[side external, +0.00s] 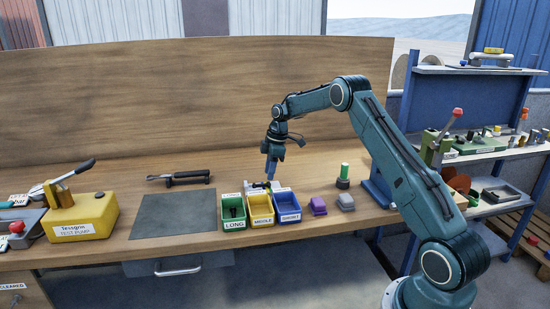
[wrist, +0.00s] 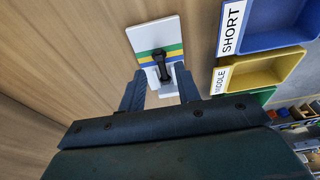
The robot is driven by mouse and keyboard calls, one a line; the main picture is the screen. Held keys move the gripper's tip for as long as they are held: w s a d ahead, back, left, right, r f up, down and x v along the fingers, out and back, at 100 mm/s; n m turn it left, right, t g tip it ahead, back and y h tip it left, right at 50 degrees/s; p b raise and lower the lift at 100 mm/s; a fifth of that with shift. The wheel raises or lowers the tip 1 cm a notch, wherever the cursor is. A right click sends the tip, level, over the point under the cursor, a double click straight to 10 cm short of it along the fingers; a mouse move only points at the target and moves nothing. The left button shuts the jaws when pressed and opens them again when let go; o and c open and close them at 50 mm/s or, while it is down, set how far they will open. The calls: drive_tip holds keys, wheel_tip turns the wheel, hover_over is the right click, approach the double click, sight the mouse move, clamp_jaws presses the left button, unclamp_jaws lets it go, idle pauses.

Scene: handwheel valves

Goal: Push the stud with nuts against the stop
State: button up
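A dark stud with nuts (wrist: 161,66) lies on a white plate (wrist: 142,38) with green, yellow and blue stripes, along the plate's length and across the stripes. A raised white piece (wrist: 178,70) shows at the plate's near end, partly hidden by my gripper; I cannot tell whether it is the stop or whether the stud touches it. My gripper (wrist: 158,75) is open, its two fingers apart on either side of the stud's near end, with a gap visible on both sides. In the side view my gripper (side external: 270,176) points down just behind the bins, at the plate; the stud is too small to make out there.
Green LONG (side external: 233,226), yellow MIDDLE (side external: 261,222) and blue SHORT (side external: 288,219) bins stand in front of the plate. A grey mat (side external: 174,213) lies left, bare.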

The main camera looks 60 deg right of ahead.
sight(269, 183)
drive_tip(key=shift+r, duration=2)
drive_tip(key=shift+r, duration=0.1)
drive_tip(key=shift+a+r, duration=0.25)
drive_tip(key=shift+r, duration=0.05)
drive_tip(key=s+a+r+m+t+h, duration=0.1)
drive_tip(key=s+a+r+m, duration=0.1)
drive_tip(key=s+a+r, duration=0.55)
drive_tip(key=s+a+r+m+t, duration=0.15)
drive_tip(key=s+a+r, duration=0.35)
drive_tip(key=a+r, duration=0.5)
drive_tip(key=s+a+f+m, duration=0.1)
drive_tip(key=s+a, duration=0.3)
drive_tip(key=s, duration=0.8)
drive_tip(key=s+a+f+m+t, duration=0.1)
drive_tip(key=s+a+m, duration=0.3)
drive_tip(key=s, duration=0.8)
drive_tip(key=shift+s+a+h, duration=0.2)
drive_tip(key=shift+a+h, duration=0.1)
drive_tip(key=shift+a, duration=0.1)
drive_tip(key=shift+m+t, duration=0.25)
